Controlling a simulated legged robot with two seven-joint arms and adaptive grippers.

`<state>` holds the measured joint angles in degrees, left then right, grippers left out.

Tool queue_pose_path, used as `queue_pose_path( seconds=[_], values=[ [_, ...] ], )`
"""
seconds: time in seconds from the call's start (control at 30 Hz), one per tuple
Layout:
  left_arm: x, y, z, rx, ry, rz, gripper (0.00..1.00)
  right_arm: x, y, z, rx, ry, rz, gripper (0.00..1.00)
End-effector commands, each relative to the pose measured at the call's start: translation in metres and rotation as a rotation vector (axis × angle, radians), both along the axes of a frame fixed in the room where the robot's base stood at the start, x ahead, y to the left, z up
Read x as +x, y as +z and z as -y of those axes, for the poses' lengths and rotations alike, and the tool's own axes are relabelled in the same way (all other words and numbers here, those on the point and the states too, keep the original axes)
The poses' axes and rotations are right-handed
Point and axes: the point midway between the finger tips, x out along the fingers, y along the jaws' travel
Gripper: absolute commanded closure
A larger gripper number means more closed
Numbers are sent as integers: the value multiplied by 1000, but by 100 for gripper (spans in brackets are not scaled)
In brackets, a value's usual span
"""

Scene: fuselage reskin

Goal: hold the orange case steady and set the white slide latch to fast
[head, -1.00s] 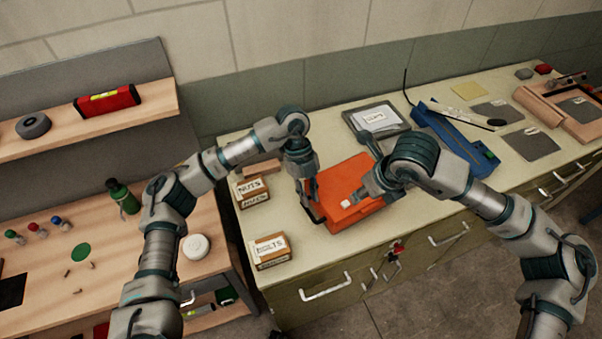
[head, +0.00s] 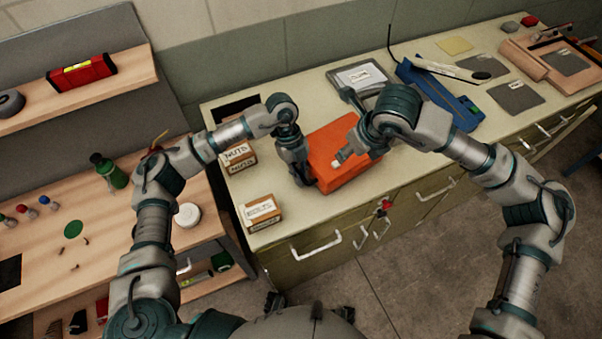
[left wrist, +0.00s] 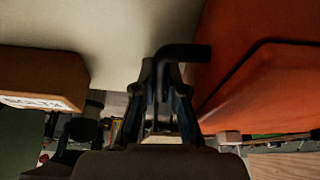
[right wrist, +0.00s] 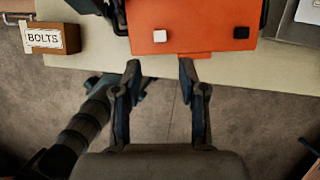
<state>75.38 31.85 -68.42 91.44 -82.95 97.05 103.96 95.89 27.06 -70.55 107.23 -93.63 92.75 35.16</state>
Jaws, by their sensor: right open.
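The orange case (head: 332,178) lies on the bench top, and in the right wrist view (right wrist: 195,20) its near face fills the top middle. A white slide latch (right wrist: 160,36) and a black square (right wrist: 241,32) sit on that face. My left gripper (left wrist: 162,65) is shut on the case's black handle (left wrist: 190,51), at the case's left side. My right gripper (right wrist: 160,66) is open and empty in its own wrist view, with the white latch lined up beyond the gap between its fingertips. In the head view my right arm partly covers the case, and the latch's setting cannot be read.
A bolts box (head: 261,212) and a nuts box (head: 238,157) stand left of the case. A grey tray (head: 362,76) and a blue tool (head: 440,95) lie behind and right. The bench's front edge runs close before the case.

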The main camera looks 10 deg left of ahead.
Motion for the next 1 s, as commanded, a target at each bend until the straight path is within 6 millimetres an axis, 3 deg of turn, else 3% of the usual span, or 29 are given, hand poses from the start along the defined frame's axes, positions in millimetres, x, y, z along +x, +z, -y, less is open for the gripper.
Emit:
queue_pose_path(
  seconds=[0.07, 0.23, 0.47, 0.73, 1.0],
  values=[
    [1, 0, -1, -3, 1, 0, 100, 1, 0, -2, -1, 0, -1, 58],
    [1, 1, -2, -3, 2, 0, 100, 4, 0, -2, -18, 34, -3, 100],
    [0, 1, 1, -1, 1, 0, 100, 29, -2, 9, -122, 325, -24, 100],
    [0, 2, 2, -1, 0, 1, 100, 63, -1, 25, -200, 863, -61, 100],
    [0, 2, 0, -3, 0, 2, 100, 86, 5, 39, -163, 1348, -39, 100]
  ],
)
